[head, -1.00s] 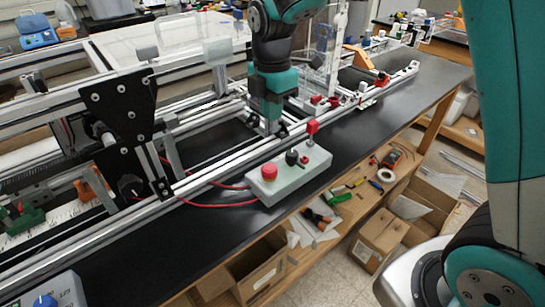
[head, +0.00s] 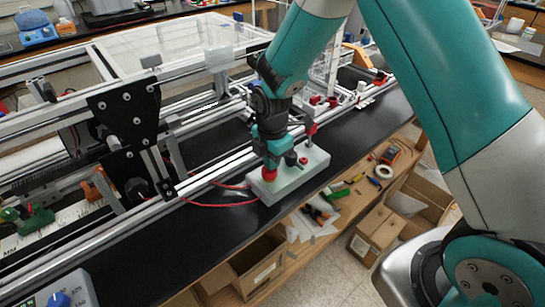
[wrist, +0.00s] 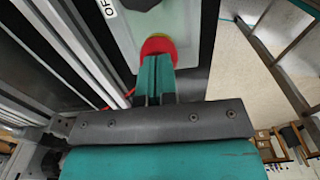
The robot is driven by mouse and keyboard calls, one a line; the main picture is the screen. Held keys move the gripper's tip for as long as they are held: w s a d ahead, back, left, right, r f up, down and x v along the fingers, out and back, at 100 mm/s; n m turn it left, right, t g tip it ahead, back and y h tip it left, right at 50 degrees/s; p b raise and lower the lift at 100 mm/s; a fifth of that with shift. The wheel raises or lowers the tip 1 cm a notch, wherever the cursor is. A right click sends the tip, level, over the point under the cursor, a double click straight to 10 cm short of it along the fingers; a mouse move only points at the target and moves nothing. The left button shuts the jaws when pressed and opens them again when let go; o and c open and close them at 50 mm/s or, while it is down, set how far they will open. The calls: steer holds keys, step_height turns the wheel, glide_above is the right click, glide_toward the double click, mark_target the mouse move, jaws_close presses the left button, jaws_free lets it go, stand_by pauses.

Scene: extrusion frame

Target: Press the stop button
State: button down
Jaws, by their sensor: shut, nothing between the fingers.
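The stop button is a red round cap (head: 269,175) on the left end of a pale grey control box (head: 297,182), which sits on the black bench top. My gripper (head: 271,166) is shut and empty, pointing down with its fingertips at the red button. In the wrist view the shut fingers (wrist: 155,75) overlap the red button (wrist: 158,45) and hide part of it. Whether the tips touch the cap or press it down I cannot tell.
An aluminium extrusion frame (head: 215,172) runs along the bench behind the box. A red cable (head: 225,204) leaves the box to the left. The black bench top (head: 180,225) is clear in front.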

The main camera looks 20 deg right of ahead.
steer(key=shift+f, duration=0.15)
steer(key=shift+f+b, duration=0.55)
steer(key=shift+f, duration=0.1)
steer(key=shift+s+f+b, duration=0.15)
steer(key=shift+f+b, duration=0.2)
steer(key=shift+s, duration=0.15)
steer(key=shift+f, duration=0.1)
steer(key=r+p, duration=0.2)
steer(key=r, duration=0.1)
steer(key=r+p, duration=0.2)
steer(key=shift+w, duration=0.25)
step_height(320, 180, up, 10)
steer(key=b, duration=0.2)
steer(key=shift+r+b, duration=0.2)
steer(key=shift+b, duration=0.15)
